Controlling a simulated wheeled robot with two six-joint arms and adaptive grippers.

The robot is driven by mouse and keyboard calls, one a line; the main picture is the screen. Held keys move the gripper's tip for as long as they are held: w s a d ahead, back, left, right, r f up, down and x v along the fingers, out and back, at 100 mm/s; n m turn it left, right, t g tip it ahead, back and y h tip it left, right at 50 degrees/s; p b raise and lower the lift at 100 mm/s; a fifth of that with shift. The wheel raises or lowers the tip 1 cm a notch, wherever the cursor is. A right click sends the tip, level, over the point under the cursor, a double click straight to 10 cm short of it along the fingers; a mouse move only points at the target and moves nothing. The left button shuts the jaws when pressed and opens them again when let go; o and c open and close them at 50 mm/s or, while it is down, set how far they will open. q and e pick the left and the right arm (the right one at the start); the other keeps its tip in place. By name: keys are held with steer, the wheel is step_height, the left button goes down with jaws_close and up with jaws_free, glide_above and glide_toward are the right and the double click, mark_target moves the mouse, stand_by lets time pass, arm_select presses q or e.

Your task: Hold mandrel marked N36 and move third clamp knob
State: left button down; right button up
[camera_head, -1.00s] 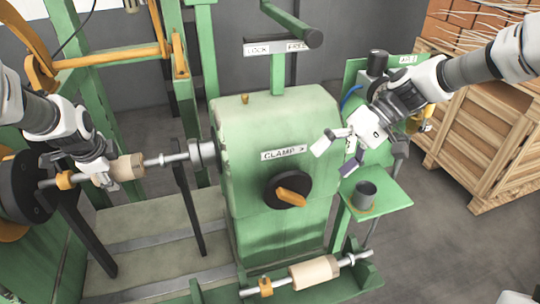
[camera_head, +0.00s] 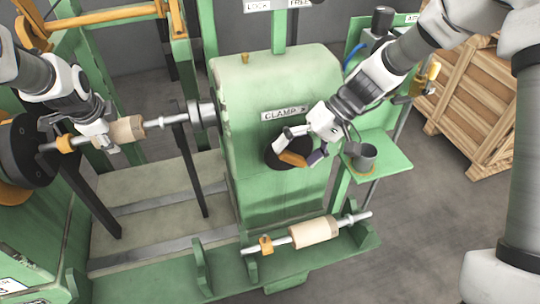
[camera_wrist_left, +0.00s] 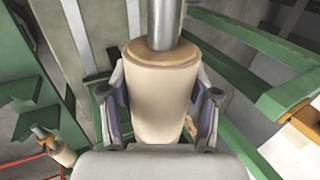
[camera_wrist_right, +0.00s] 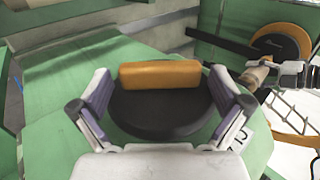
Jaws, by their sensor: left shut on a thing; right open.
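A mandrel (camera_head: 126,130) with a tan wooden body on a metal shaft lies level between the black disc at the left and the green machine's spindle. My left gripper (camera_head: 108,141) is shut on its wooden body, which also fills the left wrist view (camera_wrist_left: 160,95). No N36 mark is readable. The clamp knob, an orange bar (camera_wrist_right: 160,74) on a black round base (camera_wrist_right: 160,112), sits on the machine front below the CLAMP label (camera_head: 284,113). My right gripper (camera_wrist_right: 160,98) is open, its fingers on either side of the knob, apart from the orange bar in the right wrist view.
A second mandrel (camera_head: 313,232) rests on the green front rack. A grey cup (camera_head: 363,156) stands on a small green shelf (camera_head: 392,152) right of the knob, close to my right gripper. A wooden crate (camera_head: 465,115) stands at the right on open grey floor.

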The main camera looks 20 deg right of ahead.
steer(key=shift+a+f, duration=0.45)
steer(key=shift+f, duration=0.05)
steer(key=c, duration=1)
steer(key=shift+s+y, duration=0.1)
steer(key=shift+y, duration=0.5)
steer(key=shift+a+y, duration=0.1)
steer(key=shift+y, duration=1.1)
steer(key=shift+a+r+y, duration=0.1)
steer(key=shift+r+y, duration=0.05)
steer(key=shift+y, duration=0.95)
steer(key=shift+w+r, duration=0.15)
steer(key=shift+w, duration=0.05)
